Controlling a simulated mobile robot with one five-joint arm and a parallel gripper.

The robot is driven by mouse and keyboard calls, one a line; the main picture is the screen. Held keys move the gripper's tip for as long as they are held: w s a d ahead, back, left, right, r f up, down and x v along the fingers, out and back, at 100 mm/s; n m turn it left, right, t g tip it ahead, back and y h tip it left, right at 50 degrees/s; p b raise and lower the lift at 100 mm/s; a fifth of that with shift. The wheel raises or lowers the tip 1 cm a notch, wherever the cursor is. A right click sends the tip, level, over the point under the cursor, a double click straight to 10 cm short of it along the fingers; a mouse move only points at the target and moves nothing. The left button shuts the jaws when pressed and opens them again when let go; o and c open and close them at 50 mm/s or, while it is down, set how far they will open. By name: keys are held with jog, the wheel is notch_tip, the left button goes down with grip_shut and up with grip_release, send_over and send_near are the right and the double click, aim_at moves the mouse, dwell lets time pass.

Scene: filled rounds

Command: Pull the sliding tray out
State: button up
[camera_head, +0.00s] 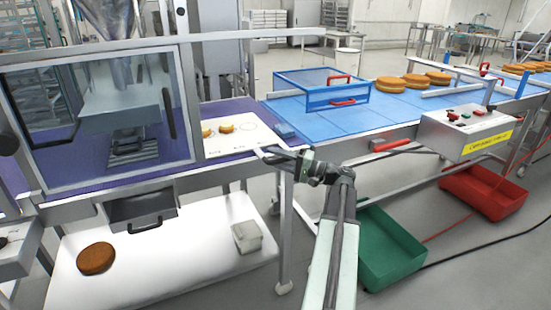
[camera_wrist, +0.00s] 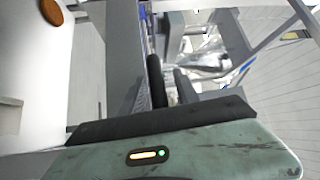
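The sliding tray (camera_head: 142,208) is a grey metal drawer with a black bar handle (camera_head: 145,225) on its front. It sits under the machine's deck at the left in the head view, below the clear guard door. I cannot tell how far it stands out. My gripper (camera_head: 262,153) is well to the right of the tray, near the right end of the purple deck, and does not touch the handle. In the wrist view its two dark fingers (camera_wrist: 170,85) stand apart with a narrow gap, and I see nothing held between them.
A white lower table (camera_head: 180,262) bears a brown round (camera_head: 96,258) and a small pale box (camera_head: 246,237). The guard door (camera_head: 105,115) is above the tray. A blue conveyor (camera_head: 340,118), control box (camera_head: 465,130), green crate (camera_head: 390,250) and red crate (camera_head: 482,192) are at right.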

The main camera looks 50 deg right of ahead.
jog(key=v, duration=0.8)
jog(key=shift+b, duration=0.45)
jog(key=shift+w, duration=0.1)
